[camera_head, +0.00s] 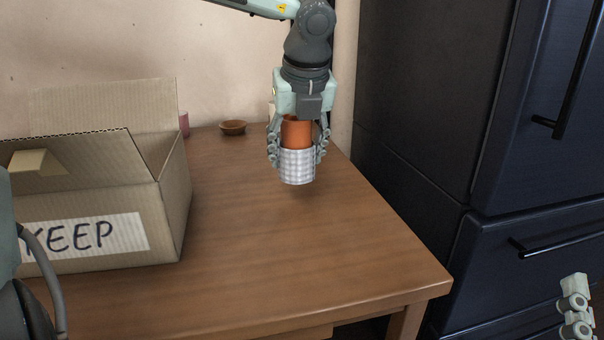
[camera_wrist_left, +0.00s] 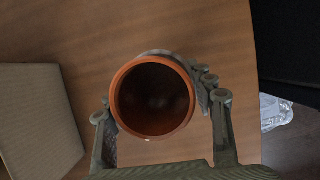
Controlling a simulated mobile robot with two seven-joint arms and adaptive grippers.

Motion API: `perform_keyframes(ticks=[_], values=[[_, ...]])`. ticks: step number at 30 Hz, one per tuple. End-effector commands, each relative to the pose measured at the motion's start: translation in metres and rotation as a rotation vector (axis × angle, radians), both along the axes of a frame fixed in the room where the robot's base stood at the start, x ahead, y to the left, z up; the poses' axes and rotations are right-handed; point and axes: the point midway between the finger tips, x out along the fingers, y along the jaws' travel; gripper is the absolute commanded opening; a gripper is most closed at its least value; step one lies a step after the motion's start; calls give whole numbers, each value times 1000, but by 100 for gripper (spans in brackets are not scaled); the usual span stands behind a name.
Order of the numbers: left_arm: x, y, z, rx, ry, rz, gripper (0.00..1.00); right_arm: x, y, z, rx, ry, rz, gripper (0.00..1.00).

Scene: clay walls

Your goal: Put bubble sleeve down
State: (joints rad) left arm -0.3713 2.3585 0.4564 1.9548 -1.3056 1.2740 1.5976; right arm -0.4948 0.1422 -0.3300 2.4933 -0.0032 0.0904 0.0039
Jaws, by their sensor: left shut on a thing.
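The bubble sleeve (camera_head: 297,167) is silvery white and wraps the lower part of an orange pot (camera_head: 297,132). My left gripper (camera_head: 297,152) points down, with its fingers shut on the sleeved pot from both sides. The pot is upright over the right part of the wooden table (camera_head: 290,260); I cannot tell whether its base touches the top. In the left wrist view I look down into the open, empty-looking pot (camera_wrist_left: 152,95) between the fingers; a little of the sleeve shows beside its rim. Part of my right gripper (camera_head: 577,312) shows at the lower right corner.
An open cardboard box (camera_head: 165,215) marked KEEP stands on the table's left. A small brown dish (camera_head: 232,127) and a pink item (camera_head: 184,124) are at the back. The table's front middle is clear. A dark fridge (camera_head: 420,130) stands right of the table.

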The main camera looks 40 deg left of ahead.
Motion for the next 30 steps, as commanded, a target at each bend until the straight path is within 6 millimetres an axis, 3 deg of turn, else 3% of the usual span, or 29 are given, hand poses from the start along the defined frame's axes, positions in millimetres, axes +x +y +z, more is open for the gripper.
perform_keyframes(ticks=[3, 8, 15, 30], values=[[12, -4, -7, 0, -2, 1, 27, 0, 0, 0, 0, 1, 0, 40], [15, -5, -15, -1, -1, 1, 27, 0, 0, 0, 0, 1, 0, 40], [14, -5, -47, -2, -1, 0, 27, -2, -1, 4, 9, -27, -2, 40], [14, -5, -50, 0, -3, 1, 27, -5, -4, 7, 23, -69, -6, 40]])
